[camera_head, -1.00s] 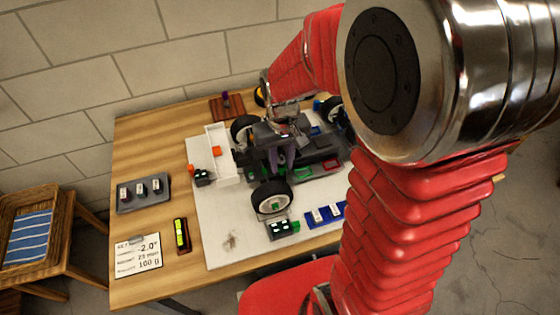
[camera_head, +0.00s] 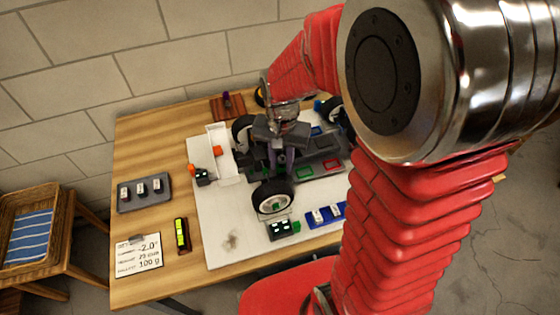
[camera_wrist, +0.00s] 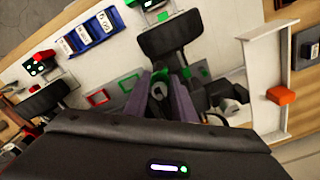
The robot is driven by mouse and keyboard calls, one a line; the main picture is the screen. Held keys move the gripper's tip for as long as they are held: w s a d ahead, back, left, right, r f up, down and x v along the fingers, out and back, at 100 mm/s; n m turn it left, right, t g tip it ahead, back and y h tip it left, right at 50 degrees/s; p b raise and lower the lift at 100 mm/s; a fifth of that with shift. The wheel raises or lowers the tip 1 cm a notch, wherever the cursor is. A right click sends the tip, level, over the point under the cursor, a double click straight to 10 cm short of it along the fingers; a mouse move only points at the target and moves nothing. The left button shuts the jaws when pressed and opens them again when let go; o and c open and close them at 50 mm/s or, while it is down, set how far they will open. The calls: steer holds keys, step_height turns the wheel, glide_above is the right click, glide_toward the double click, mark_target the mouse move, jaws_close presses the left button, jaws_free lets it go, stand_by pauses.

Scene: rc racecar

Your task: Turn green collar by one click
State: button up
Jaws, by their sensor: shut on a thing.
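The car (camera_head: 272,165) stands on a white mat, with its black wheels showing in the head view. My gripper (camera_head: 281,158) reaches down over the car's near side, behind the front wheel (camera_head: 272,197). In the wrist view, the purple fingers of my gripper (camera_wrist: 162,97) close around a small part with green on it, which I take for the green collar (camera_wrist: 160,77). The fingers and the gripper body hide most of it. In the head view the collar is hidden behind the fingers and wheel.
A white wing-like part (camera_head: 219,157) stands at the car's left end. A grey tray (camera_head: 144,192), a level (camera_head: 181,234) and a card (camera_head: 138,254) lie on the left.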

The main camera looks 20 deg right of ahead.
steer(key=shift+w, duration=0.1)
steer(key=o, duration=1.1)
steer(key=shift+c, duration=0.2)
step_height(320, 180, up, 14)
steer(key=shift+f, duration=0.15)
stand_by(0.3)
